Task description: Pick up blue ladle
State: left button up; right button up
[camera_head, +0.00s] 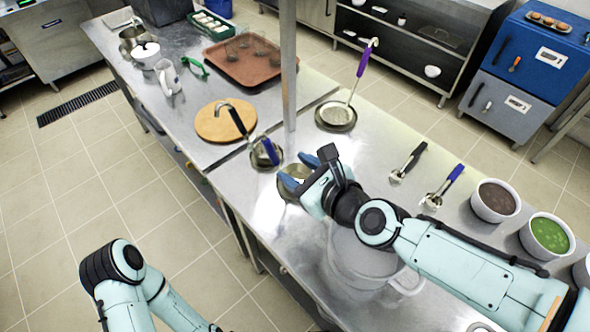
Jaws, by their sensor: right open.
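The blue ladle (270,152) shows its blue handle over the middle of the steel counter. Its lower part runs toward a round metal dish (299,170) and is partly hidden by my right gripper. My right gripper (298,172) is open, with its blue-tipped fingers above this dish, just right of and below the blue handle. I cannot tell whether the fingers touch the ladle. My left arm is at the lower left over the floor, and its gripper is out of view.
A black-handled ladle (237,121) leans left of the blue one, and a purple-handled ladle (361,62) stands in a dish behind. A post (289,65) rises nearby. A large pot (352,262) stands beneath my right arm. Scoops (408,162) and food bowls (496,200) are at right.

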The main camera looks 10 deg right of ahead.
aim_at(276, 159)
jog(key=x, duration=0.6)
jog(key=shift+f+b, duration=0.1)
jog(key=shift+b, duration=0.2)
jog(key=shift+f+x, duration=0.1)
jog(key=shift+x, duration=1.25)
jog(key=shift+f+x, duration=0.15)
jog(key=shift+x, duration=1.2)
jog(key=shift+s+d, duration=0.1)
jog(key=shift+s, duration=0.05)
grip_shut()
jog(key=shift+r, duration=0.1)
